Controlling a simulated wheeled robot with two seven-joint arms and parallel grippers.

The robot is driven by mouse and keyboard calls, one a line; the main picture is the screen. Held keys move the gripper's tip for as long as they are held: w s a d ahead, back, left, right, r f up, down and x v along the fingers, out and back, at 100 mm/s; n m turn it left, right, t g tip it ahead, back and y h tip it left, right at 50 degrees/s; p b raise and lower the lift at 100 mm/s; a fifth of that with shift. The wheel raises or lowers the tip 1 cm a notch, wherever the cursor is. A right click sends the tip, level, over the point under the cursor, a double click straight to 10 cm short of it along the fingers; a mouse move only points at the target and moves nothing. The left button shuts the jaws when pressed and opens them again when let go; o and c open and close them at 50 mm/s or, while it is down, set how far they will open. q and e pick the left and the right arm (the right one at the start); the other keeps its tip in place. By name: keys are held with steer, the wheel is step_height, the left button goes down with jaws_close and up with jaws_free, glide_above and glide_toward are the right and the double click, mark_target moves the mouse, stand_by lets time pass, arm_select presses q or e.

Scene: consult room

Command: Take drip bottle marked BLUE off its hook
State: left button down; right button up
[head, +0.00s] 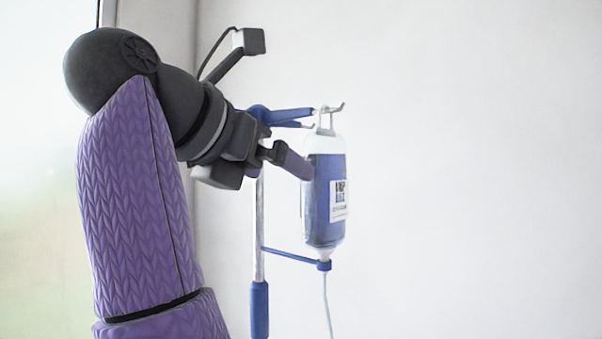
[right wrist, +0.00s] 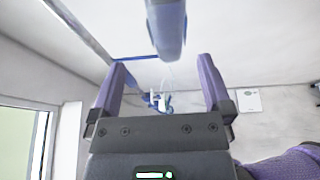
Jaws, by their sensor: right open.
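The drip bottle (head: 325,215) is blue with a white top and a printed label, and hangs upright from a hook (head: 327,108) on the stand. The label's word is too small to read surely. My right gripper (head: 292,160) is at the bottle's upper left side, a finger overlapping its edge in the head view; contact cannot be told. In the right wrist view my right gripper (right wrist: 162,62) is open and empty, with the bottle (right wrist: 167,28) beyond the fingertips, between them across the picture. My left gripper is not in view.
The stand's pole (head: 259,230) rises left of the bottle, with blue arms at the top and a lower blue bar (head: 290,255) reaching the bottle's neck. A thin tube (head: 327,305) hangs below. The space right of the bottle is clear before a plain wall.

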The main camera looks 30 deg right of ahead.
mark_target(309, 188)
steer(key=x, duration=0.2)
steer(key=p+x, duration=0.1)
steer(key=x, duration=0.5)
steer(key=shift+s+d+f, duration=0.15)
steer(key=shift+s+d, duration=0.15)
steer(key=shift+s, duration=0.05)
steer(key=shift+w+d+f, duration=0.1)
steer(key=shift+d+f, duration=0.1)
steer(key=shift+d, duration=0.15)
steer(key=shift+a, duration=0.15)
steer(key=shift+c, duration=1.3)
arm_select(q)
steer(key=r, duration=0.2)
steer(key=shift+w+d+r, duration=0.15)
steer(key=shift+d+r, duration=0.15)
arm_select(e)
jaws_close()
